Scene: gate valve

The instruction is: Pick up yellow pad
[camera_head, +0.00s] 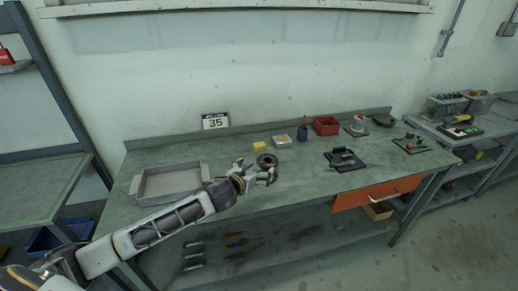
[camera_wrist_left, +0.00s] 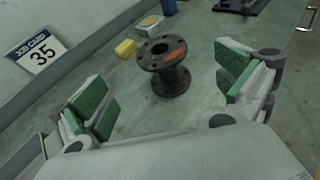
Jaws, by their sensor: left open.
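The yellow pad (camera_head: 259,146) is a small block lying on the workbench toward the back, left of the middle. It also shows in the left wrist view (camera_wrist_left: 126,49), just left of a dark flanged spool. My left gripper (camera_head: 262,174) is over the bench, in front of the pad and close to the spool. In the left wrist view its green-padded fingers (camera_wrist_left: 163,92) are wide apart with nothing between them; the spool (camera_wrist_left: 163,66) stands beyond them, with an orange mark on top. The pad is apart from the fingers. My right gripper is not in view.
A grey tray (camera_head: 145,189) sits on the bench at left. A white-and-yellow box (camera_head: 282,140), a blue cup (camera_head: 302,134), a red bin (camera_head: 326,125) and a dark plate with a part (camera_head: 343,159) stand to the right. A "35" card (camera_head: 215,121) is at the back.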

